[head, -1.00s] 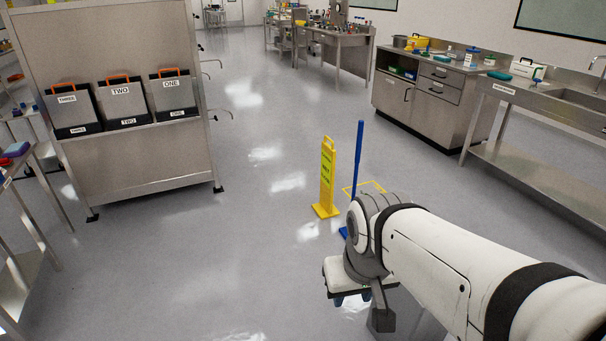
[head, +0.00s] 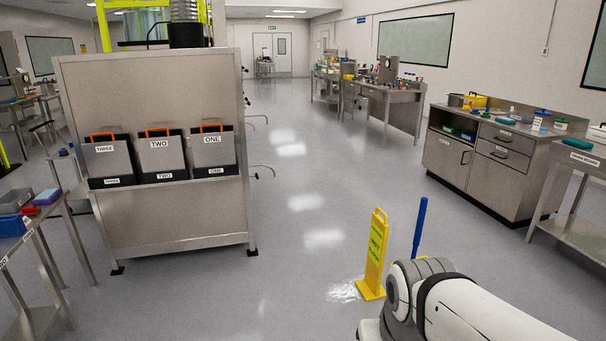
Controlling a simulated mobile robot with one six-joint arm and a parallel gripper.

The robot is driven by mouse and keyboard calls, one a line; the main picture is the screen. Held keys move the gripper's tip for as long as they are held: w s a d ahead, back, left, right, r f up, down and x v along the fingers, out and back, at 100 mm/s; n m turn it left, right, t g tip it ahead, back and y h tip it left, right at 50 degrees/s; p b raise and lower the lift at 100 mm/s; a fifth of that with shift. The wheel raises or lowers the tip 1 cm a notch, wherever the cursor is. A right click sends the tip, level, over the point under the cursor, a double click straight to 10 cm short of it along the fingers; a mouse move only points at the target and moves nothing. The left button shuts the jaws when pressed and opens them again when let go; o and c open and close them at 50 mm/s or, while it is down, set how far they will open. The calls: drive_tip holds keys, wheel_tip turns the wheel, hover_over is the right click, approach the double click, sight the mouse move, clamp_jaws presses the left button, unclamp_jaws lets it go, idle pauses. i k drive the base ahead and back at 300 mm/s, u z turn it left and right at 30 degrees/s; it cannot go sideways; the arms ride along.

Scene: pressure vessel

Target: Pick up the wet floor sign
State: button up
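The yellow wet floor sign (head: 375,252) stands upright on the grey floor, right of centre in the head view. It has a handle opening at its top and a wide yellow foot. My white arm comes in from the lower right, and its wrist part shows just right of and in front of the sign's foot. The fingers of my gripper are out of the picture below, so I cannot see whether they are open or shut.
A blue upright pole (head: 420,227) stands just right of the sign, its lower end hidden by my arm. A steel rack (head: 155,215) with numbered boxes is at left. A steel cabinet (head: 490,165) is at right. The floor between is clear, with shiny wet-looking patches.

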sight(370, 288)
drive_tip(key=z, duration=0.05)
drive_tip(key=i, duration=3.65)
drive_tip(key=z, duration=0.25)
